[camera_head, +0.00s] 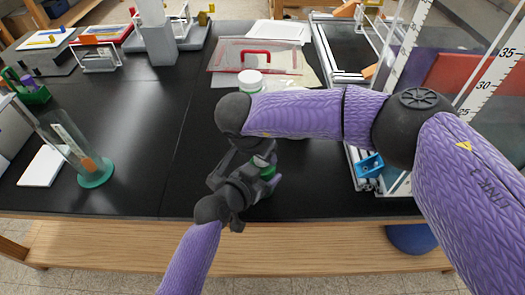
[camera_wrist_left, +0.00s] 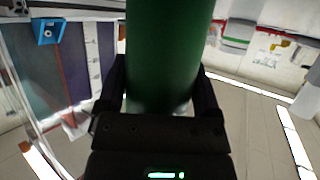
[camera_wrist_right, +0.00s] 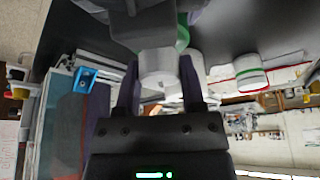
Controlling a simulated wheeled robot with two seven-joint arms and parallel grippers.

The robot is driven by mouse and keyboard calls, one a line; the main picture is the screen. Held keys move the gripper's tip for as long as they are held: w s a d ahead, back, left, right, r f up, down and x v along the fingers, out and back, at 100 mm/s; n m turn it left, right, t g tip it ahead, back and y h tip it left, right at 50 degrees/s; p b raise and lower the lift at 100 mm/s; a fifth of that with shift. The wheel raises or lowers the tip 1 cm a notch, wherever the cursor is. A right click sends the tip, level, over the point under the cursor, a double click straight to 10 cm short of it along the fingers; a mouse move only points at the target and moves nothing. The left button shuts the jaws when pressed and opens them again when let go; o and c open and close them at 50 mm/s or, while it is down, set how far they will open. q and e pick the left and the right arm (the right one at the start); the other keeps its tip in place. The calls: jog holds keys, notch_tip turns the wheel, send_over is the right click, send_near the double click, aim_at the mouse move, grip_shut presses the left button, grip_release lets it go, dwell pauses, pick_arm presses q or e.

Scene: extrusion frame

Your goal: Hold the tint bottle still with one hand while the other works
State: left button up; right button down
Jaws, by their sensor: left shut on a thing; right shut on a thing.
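The green tint bottle (camera_head: 268,172) stands upright-looking near the front middle of the black table, largely hidden by my arms in the head view. My left gripper (camera_head: 262,181) is shut around its green body, which fills the middle of the left wrist view (camera_wrist_left: 165,50). My right gripper (camera_wrist_right: 160,80) is shut on a white ridged cap (camera_wrist_right: 157,65) at the bottle's top, with green showing just behind it. In the head view my right wrist hides most of the right gripper and the cap.
A white tub (camera_head: 250,80) stands behind my right wrist. A clear-walled frame with rulers and a blue bracket (camera_head: 369,165) stands at the right.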

jog(key=m+g+h, duration=0.1)
jog(key=m, duration=0.3)
jog(key=shift+m+g+h, duration=0.3)
jog(key=shift+m+g, duration=0.4)
jog(key=shift+m, duration=1.4)
jog(key=shift+c, duration=0.9)
grip_release()
jog(key=v, duration=1.2)
jog(key=shift+a, duration=0.15)
